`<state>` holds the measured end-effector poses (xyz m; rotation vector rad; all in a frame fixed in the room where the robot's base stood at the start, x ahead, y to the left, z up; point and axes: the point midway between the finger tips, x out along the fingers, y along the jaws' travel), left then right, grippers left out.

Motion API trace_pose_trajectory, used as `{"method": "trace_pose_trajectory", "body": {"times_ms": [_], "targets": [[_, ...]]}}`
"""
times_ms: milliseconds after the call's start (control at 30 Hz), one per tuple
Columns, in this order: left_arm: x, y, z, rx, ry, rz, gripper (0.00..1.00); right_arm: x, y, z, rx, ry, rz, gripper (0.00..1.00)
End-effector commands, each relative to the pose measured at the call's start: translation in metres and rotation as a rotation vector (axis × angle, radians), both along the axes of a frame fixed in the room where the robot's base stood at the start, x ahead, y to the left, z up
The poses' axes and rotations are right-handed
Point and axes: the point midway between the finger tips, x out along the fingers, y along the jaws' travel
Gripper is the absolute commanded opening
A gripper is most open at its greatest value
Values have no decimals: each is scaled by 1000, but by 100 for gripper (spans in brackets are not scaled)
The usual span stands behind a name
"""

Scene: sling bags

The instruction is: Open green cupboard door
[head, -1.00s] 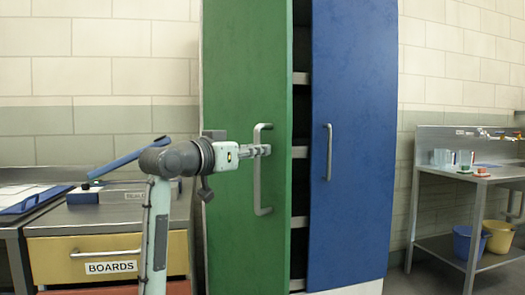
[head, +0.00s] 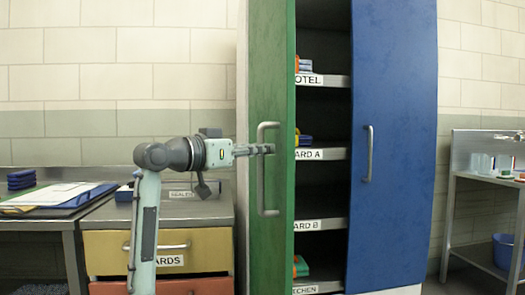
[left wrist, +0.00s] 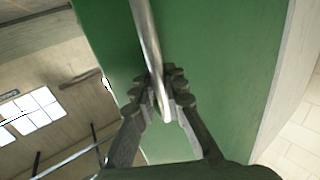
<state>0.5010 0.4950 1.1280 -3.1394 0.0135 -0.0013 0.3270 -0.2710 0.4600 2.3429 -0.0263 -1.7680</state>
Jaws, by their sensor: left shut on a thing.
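The green cupboard door (head: 270,70) stands partly open, swung out on the left side of the cupboard. Its grey bar handle (head: 261,175) is vertical. My left gripper (head: 268,149) is shut on the handle at its upper part. In the left wrist view my left gripper (left wrist: 165,97) has its fingers around the handle bar (left wrist: 147,40), with the green door (left wrist: 205,60) behind. My right gripper is not in view.
The blue door (head: 395,100) is to the right, with its own handle (head: 369,154). Between the doors, labelled shelves (head: 322,154) hold a few coloured items. A drawer unit (head: 205,238) stands left of the cupboard, behind my arm. A metal table (head: 485,176) stands at the right.

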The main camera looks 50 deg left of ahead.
Motion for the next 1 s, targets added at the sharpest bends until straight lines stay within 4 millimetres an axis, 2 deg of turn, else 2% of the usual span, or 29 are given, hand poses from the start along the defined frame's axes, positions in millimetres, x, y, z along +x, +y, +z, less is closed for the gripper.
{"method": "trace_pose_trajectory", "body": {"times_ms": [133,167,333,600,733,867,1000], "targets": [[0,1,0,-1,2,2,0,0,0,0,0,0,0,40],[0,1,0,-1,2,2,13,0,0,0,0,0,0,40],[0,0,0,-1,2,1,33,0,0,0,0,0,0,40],[0,0,0,-1,1,1,33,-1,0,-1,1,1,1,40],[-8,1,0,-1,1,2,33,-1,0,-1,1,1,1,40],[-29,1,0,1,0,3,33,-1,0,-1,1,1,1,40],[-60,1,0,0,0,3,33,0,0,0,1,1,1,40]]}}
